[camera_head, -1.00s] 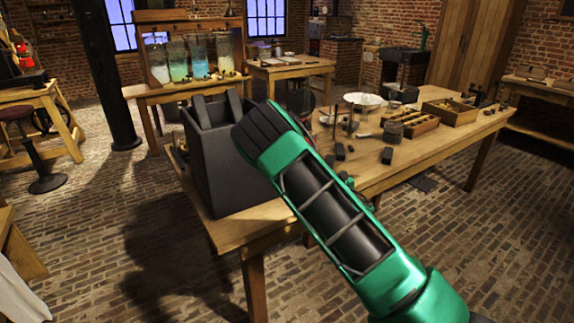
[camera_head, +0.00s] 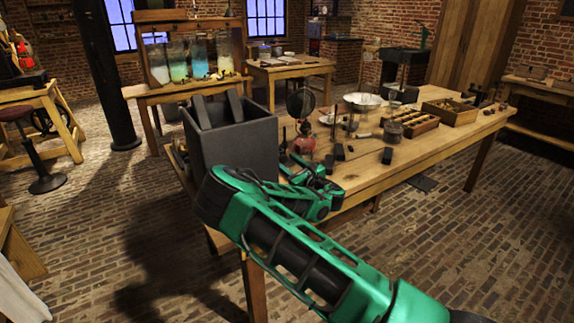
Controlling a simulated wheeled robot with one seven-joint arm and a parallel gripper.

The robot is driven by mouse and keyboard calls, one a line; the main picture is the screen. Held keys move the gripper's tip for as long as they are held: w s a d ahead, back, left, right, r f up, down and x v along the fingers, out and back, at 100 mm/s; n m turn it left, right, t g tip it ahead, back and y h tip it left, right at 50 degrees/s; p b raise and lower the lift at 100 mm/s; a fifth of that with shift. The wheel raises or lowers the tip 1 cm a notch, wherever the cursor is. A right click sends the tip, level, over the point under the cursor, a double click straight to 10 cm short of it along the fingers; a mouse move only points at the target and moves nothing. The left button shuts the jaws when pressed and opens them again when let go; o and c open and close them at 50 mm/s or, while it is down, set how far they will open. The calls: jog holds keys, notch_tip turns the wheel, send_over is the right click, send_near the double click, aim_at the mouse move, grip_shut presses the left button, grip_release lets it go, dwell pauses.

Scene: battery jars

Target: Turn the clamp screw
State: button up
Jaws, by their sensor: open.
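My green and black arm reaches in from the lower right and bends in front of the table. My gripper (camera_head: 308,166) is at its far end, small and partly confused with the arm links, just right of the dark grey jar. It looks open, with nothing seen between its fingers. The open-topped, box-shaped dark jar (camera_head: 238,150) stands on the table's left end, with two dark plates (camera_head: 202,111) (camera_head: 235,105) rising above its rim. I cannot make out the clamp screw; it is too small or hidden.
The wooden table (camera_head: 440,150) carries a red-based burner (camera_head: 304,142), a white dish (camera_head: 363,101), small dark blocks (camera_head: 387,155) and two wooden trays (camera_head: 412,121) (camera_head: 450,111). Its front right strip is clear. Glass jars (camera_head: 179,61) stand on a rack behind.

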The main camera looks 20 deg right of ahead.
jog(key=shift+w+a, duration=0.1)
jog(key=shift+w, duration=0.15)
jog(key=c, duration=1.1)
jog(key=shift+o, duration=0.2)
jog(key=shift+m, duration=0.3)
